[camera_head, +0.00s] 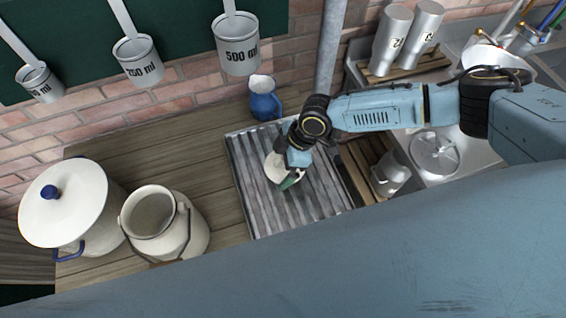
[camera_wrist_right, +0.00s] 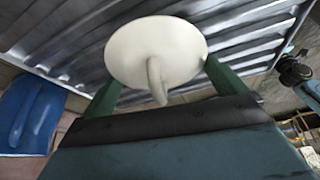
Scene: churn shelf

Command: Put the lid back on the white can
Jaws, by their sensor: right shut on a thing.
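The white can (camera_head: 189,240) stands upright and uncovered on the wooden counter at the lower left in the head view, its round mouth open and a wire handle at its side. The white lid (camera_head: 274,167) is over the ridged metal tray, partly hidden by my right gripper (camera_head: 289,176). In the right wrist view the lid (camera_wrist_right: 156,52) shows as a cream disc with a curved handle, between the green fingers of my right gripper (camera_wrist_right: 158,88). The right gripper is shut on the lid. I cannot tell whether the lid touches the tray. My left gripper is not in view.
The ridged metal tray (camera_head: 252,192) lies right of the can. A white pot (camera_head: 100,232) with a blue-knobbed lid stands left of the can. A blue jug (camera_head: 265,106) is behind the tray. Measuring cups hang above. Bare counter (camera_head: 210,180) lies between can and tray.

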